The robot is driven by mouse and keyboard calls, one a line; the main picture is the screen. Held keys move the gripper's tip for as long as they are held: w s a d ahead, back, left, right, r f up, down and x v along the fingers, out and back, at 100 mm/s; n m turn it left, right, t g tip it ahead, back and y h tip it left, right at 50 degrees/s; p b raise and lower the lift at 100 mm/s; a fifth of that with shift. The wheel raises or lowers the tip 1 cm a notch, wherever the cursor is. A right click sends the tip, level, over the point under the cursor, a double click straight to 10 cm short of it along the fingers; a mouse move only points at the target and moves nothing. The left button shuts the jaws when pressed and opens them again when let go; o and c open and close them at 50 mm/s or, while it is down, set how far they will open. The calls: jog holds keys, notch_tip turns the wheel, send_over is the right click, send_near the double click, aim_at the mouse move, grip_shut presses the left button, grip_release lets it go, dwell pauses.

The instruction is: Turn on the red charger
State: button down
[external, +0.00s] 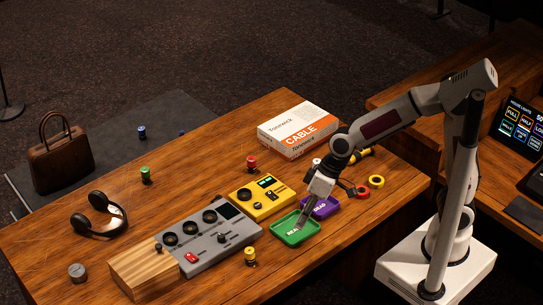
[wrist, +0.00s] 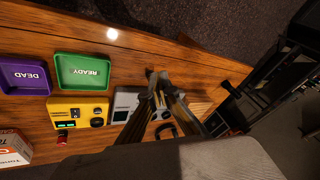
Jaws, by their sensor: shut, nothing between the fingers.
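No charger with a red body is clear in either view. A yellow device (external: 262,197) with a green-lit display and a dark round knob sits mid-desk; it also shows in the wrist view (wrist: 78,112). A grey device (external: 207,238) with several dark round pads and a red switch (external: 191,258) lies beside it, partly hidden behind my fingers in the wrist view (wrist: 125,103). A small red cylinder (external: 251,162) stands behind the yellow device. My gripper (external: 301,222) is shut and empty, pointing down in front of the green tray in the external picture; its height is unclear.
A green tray (external: 285,238) marked READY and a purple tray (external: 331,204) marked DEAD lie near the desk's front edge. A white and orange cable box (external: 297,128), headphones (external: 101,216), red and yellow rings (external: 376,181) and small coloured cylinders stand around.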

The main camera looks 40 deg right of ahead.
jog(key=a+f+t+y, duration=0.1)
jog(key=a+f, duration=0.3)
jog(key=a, duration=0.7)
jog(key=w+a+f+m+t, duration=0.1)
jog(key=a+f+t, duration=0.2)
jog(key=a, duration=0.8)
jog(key=a+f+m+t+y, duration=0.1)
jog(key=a+f, duration=0.3)
jog(key=a, duration=0.7)
jog(key=shift+w+a+f+t+y, duration=0.3)
jog(key=shift+w+a+f+t, duration=0.05)
jog(key=shift+t, duration=0.25)
jog(key=shift+w+f+m+t+h, duration=0.3)
jog(key=shift+w+t+h, duration=0.1)
jog(key=shift+w+t, duration=0.25)
jog(key=w+d+r+m+t+h, duration=0.3)
jog(key=w+d+r+t+h, duration=0.1)
jog(key=d, duration=0.6)
jog(key=w+r+h, duration=0.1)
jog(key=w+h, duration=0.1)
jog(key=w, duration=0.1)
jog(key=shift+r+m+t+h, duration=0.15)
jog(key=shift+m+t+h, duration=0.2)
jog(key=shift+m+h, duration=0.05)
jog(key=shift+w, duration=0.15)
